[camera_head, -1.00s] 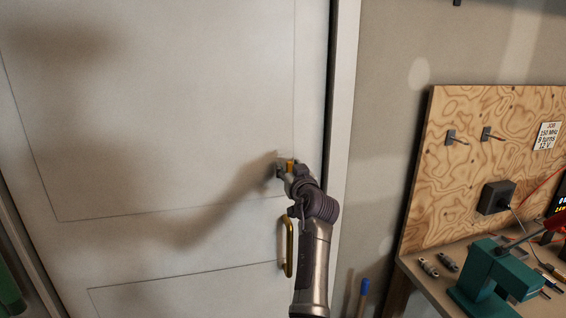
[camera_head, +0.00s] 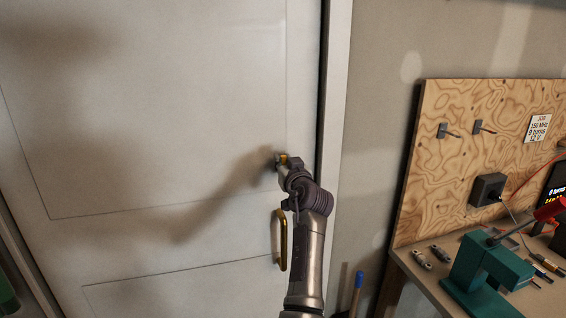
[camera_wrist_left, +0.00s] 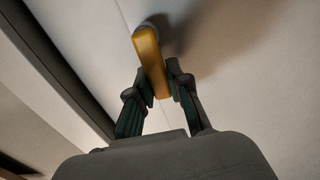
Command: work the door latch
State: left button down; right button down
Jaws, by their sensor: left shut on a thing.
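A white door (camera_head: 160,120) fills the left half of the head view. Its brass latch (camera_head: 283,159) sits near the door's right edge, above a brass pull handle (camera_head: 282,241). My left gripper (camera_head: 280,163) is at the latch, and the hand hides part of it. In the left wrist view the brass latch lever (camera_wrist_left: 149,55) comes down between the fingers of my left gripper (camera_wrist_left: 158,84), which is shut on its lower end. The lever looks slightly tilted in that view. My right gripper is not in view.
A workbench (camera_head: 430,284) with a teal press-like tool (camera_head: 484,268) and small parts stands at the right. A plywood board (camera_head: 460,150) with hooks rises behind it. A blue-topped handle (camera_head: 359,280) stands between door frame and bench.

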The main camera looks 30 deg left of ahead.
pick_arm(q)
jog(key=shift+f, duration=0.1)
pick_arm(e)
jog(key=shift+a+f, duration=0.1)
pick_arm(q)
jog(key=shift+w+d+f+m+p, duration=0.15)
jog(key=shift+w+d+f+m, duration=0.4)
jog(key=shift+m, duration=2.25)
jog(key=shift+w+d+f+m+p, duration=0.1)
jog(key=shift+w+d+f+m, duration=0.35)
jog(key=shift+m, duration=2.35)
jog(key=shift+w+d+f+m+p, duration=0.25)
jog(key=shift+w+f+m, duration=0.4)
jog(key=shift+m, duration=2.15)
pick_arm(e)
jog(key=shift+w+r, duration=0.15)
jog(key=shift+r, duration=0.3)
pick_arm(q)
jog(key=shift+s+f, duration=0.15)
jog(key=shift+f, duration=0.05)
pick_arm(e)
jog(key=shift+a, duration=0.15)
pick_arm(q)
jog(key=c, duration=1.1)
grip_release()
